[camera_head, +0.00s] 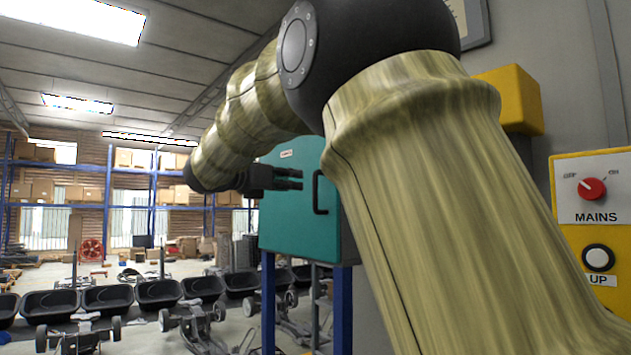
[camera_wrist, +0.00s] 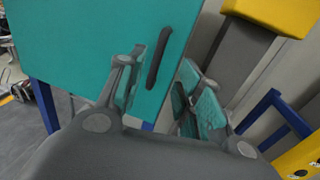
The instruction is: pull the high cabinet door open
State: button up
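The high cabinet (camera_head: 285,228) is teal, raised on blue legs, and its door looks closed. A black vertical bar handle (camera_head: 320,193) sits on the door; it also shows in the wrist view (camera_wrist: 158,60). My gripper (camera_head: 298,180) is in front of the door, left of the handle in the head view, with its fingers pointing toward the handle. In the wrist view my gripper (camera_wrist: 165,80) is open, and the handle shows in the gap between the teal-padded fingers, beyond the tips. No contact is visible. My arm hides part of the cabinet's right side.
A yellow box (camera_head: 512,98) juts from the wall at the upper right. A yellow control panel (camera_head: 592,235) with a red knob is at the right. Black tubs (camera_head: 108,297) and wheeled chassis (camera_head: 195,325) stand on the floor at the left and below.

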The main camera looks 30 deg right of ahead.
aim_at(314, 183)
jog(key=shift+p+x, duration=3.05)
jog(key=shift+x, duration=2.35)
jog(key=shift+f, duration=0.1)
grip_shut()
